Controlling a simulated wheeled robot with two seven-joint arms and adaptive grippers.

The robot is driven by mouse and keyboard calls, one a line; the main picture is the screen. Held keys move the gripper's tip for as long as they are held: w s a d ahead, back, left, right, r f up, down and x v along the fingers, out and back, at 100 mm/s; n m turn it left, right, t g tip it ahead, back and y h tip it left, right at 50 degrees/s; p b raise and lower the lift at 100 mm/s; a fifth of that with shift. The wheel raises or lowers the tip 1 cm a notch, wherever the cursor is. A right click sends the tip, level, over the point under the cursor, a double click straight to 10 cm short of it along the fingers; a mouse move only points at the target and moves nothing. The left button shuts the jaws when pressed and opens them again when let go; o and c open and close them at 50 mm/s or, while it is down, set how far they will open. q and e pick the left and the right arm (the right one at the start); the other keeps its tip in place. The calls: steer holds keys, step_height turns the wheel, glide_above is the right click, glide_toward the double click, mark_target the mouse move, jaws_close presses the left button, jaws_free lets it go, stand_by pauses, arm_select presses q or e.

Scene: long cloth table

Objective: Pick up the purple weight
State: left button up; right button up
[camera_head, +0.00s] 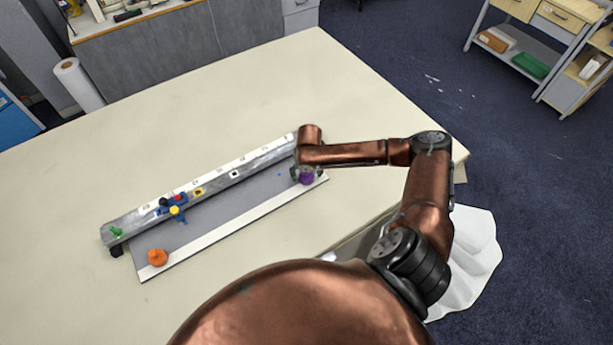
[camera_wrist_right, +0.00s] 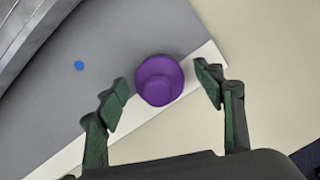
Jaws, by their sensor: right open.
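The purple weight (camera_head: 307,178) sits at the right end of the grey board, partly hidden under my right gripper in the head view. In the right wrist view the purple weight (camera_wrist_right: 160,80) is round, seen from above, and lies between the two fingertips, with a gap on each side. My right gripper (camera_wrist_right: 162,90) is open around it and holds nothing. In the head view my right gripper (camera_head: 304,172) is above the board's right end. My left gripper is not in view.
The grey board (camera_head: 215,205) has a pale front strip and a raised metal rail (camera_head: 215,185) behind. An orange weight (camera_head: 157,257), a green piece (camera_head: 116,231) and a blue-yellow-red piece (camera_head: 175,205) are at its left. A blue dot (camera_wrist_right: 79,66) is nearby. The table (camera_head: 100,160) is otherwise largely clear.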

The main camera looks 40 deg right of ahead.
steer(key=c, duration=0.8)
jaws_close()
steer(key=shift+w, duration=0.1)
